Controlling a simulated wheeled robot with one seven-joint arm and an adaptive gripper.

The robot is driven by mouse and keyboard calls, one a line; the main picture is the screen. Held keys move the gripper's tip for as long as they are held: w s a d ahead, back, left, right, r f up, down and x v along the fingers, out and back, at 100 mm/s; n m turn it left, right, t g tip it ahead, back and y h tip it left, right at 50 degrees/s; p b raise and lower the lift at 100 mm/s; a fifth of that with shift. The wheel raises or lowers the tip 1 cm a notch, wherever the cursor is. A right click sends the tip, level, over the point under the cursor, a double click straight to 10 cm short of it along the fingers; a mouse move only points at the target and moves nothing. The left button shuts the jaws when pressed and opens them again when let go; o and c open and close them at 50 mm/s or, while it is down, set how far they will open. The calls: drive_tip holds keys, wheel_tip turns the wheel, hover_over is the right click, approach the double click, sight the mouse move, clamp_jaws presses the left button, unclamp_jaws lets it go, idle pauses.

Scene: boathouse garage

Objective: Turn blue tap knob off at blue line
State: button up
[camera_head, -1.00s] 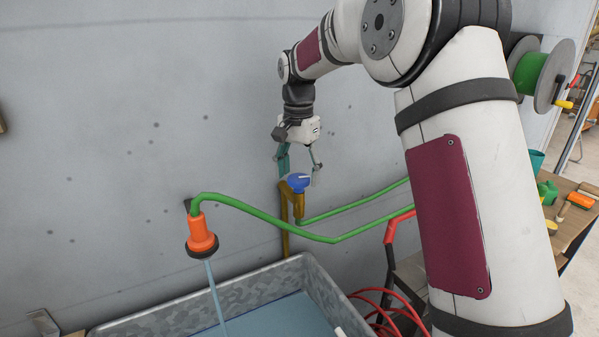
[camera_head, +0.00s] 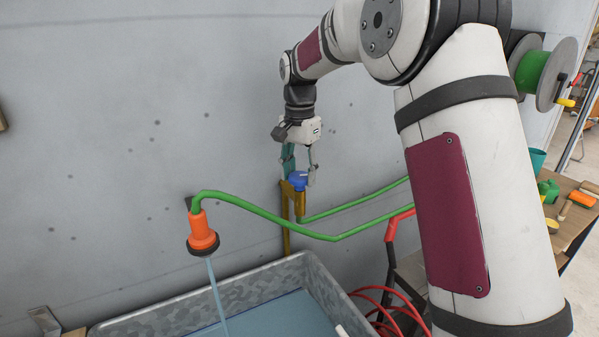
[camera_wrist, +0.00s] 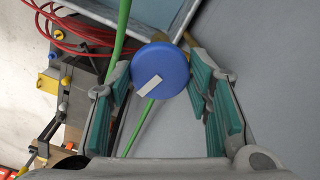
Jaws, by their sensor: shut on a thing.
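The blue tap knob (camera_head: 299,180) sits on top of the brass tap (camera_head: 286,208) by the wall. In the wrist view the round knob (camera_wrist: 160,70) faces me, with a white pointer mark slanting toward its lower left. My gripper (camera_head: 300,172) points down over the tap, its fingers on either side of the knob and shut on it. In the wrist view the teal finger pads (camera_wrist: 162,88) flank the knob. I cannot make out a blue line in either view. Water (camera_head: 217,297) runs from the orange nozzle (camera_head: 202,235).
A green hose (camera_head: 265,213) runs from the nozzle past the tap to the right. A metal trough (camera_head: 240,294) with water stands below. Red hose (camera_head: 385,310) lies beside it. A workbench (camera_head: 570,235) with tools is at right.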

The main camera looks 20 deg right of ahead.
sight(300, 175)
drive_tip(key=m+b, duration=0.1)
drive_tip(key=m, duration=0.2)
drive_tip(key=shift+m, duration=0.3)
drive_tip(key=m, duration=0.3)
drive_tip(key=shift+m, duration=0.4)
drive_tip(key=m, duration=0.6)
drive_tip(key=shift+m+p, duration=0.3)
drive_tip(key=o, duration=1.1)
drive_tip(key=shift+o, duration=0.2)
wheel_tip(300, 175, up, 12)
